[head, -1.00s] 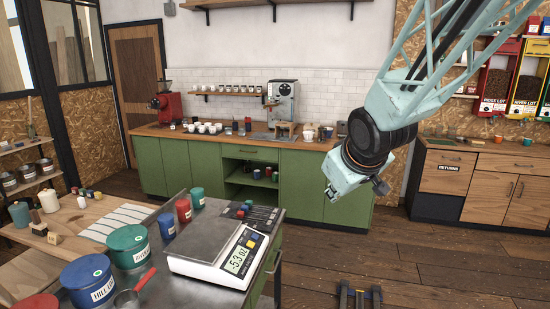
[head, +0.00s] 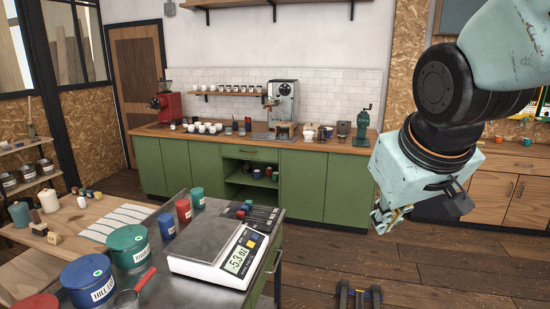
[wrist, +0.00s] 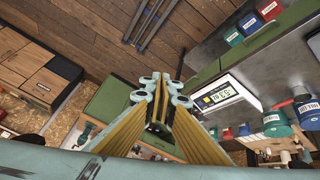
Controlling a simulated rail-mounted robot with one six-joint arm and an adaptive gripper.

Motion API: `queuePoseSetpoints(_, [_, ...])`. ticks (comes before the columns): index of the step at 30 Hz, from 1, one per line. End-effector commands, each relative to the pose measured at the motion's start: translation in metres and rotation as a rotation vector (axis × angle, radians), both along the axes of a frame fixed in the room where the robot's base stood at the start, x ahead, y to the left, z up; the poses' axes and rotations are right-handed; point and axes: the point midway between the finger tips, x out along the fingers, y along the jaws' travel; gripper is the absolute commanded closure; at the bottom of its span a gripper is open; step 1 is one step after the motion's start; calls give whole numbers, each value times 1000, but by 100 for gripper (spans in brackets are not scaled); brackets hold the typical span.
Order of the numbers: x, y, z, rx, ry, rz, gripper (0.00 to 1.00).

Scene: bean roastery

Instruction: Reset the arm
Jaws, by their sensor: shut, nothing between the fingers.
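My gripper (head: 385,218) hangs at the right of the head view, pale teal below a black wrist joint. It is in the air over the wooden floor, to the right of the bench with the scale and in front of the green cabinets. In the wrist view my gripper (wrist: 163,80) shows with its fingers together and nothing between them.
A metal-topped bench with a white scale (head: 215,255), blue and green tins and a red-handled scoop stands at the lower left. The green cabinets (head: 300,180) line the back wall, with an espresso machine (head: 282,103) on top. Open floor (head: 420,270) lies below my gripper.

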Motion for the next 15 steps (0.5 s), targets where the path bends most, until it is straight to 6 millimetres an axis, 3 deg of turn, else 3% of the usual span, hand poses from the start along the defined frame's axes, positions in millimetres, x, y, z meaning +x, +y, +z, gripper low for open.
queuePoseSetpoints(15, [-118, -4, 5, 74, 96, -114, 100])
